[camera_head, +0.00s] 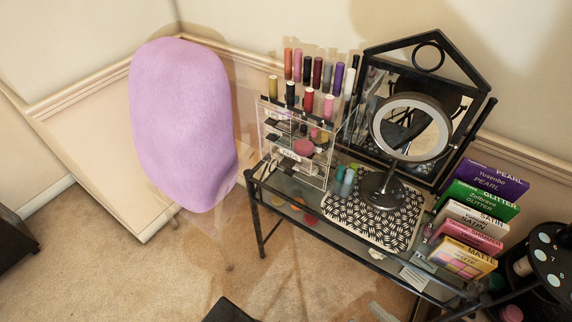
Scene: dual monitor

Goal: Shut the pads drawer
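A clear acrylic organizer with drawers (325,168) stands at the left end of a glass-topped vanity table. Several lipsticks and tubes stand on its top. A small white label (289,155) shows low on its front, with a pinkish round item (304,147) just behind it. The lettering is too small to read, so I cannot tell which drawer is the pads drawer or how far it is out. My gripper cannot be made out in this view.
A large lilac rounded shape (182,125) rises left of the table. A round mirror (410,127) stands on a patterned mat (345,222) right of the organizer. Several upright boxes (478,212) line the right end.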

